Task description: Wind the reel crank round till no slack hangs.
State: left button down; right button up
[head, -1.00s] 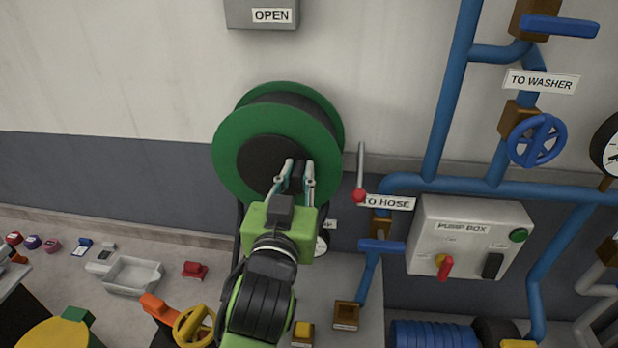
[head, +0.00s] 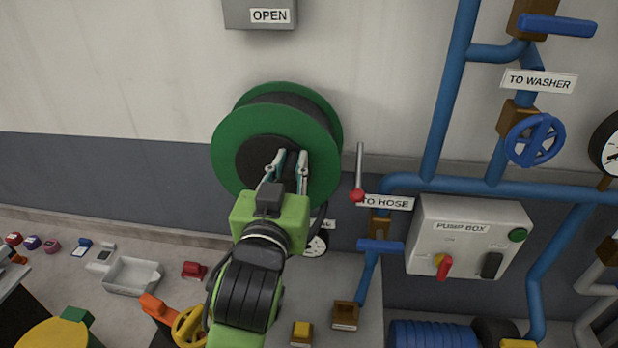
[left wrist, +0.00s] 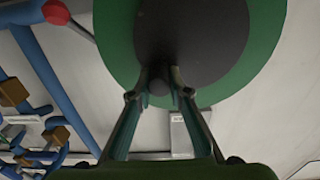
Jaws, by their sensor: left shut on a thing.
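The reel (head: 230,150) is a large green-flanged drum with a dark hub, mounted on the wall; it fills the top of the left wrist view (left wrist: 118,45). My left gripper (head: 288,160) is in front of the hub, shut on a dark crank handle; in the left wrist view the dark handle (left wrist: 158,84) shows between its fingertips. The rest of the crank is hard to make out against the dark hub. A dark hose (head: 321,222) hangs below the reel, partly hidden behind my arm. My right gripper is not in view.
A grey lever with a red knob (head: 357,195) stands just right of the reel. Blue pipes (head: 445,100) and the pump box (head: 465,250) are further right. Small items and a white tray (head: 132,275) lie at lower left.

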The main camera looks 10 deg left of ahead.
aim_at(277, 148)
pick_arm(q)
jog(key=shift+a, duration=0.25)
jog(key=shift+a+r, duration=0.35)
jog(key=shift+a+f, duration=0.1)
jog(key=shift+a, duration=0.1)
jog(key=shift+a+r, duration=0.2)
jog(key=shift+a, duration=0.4)
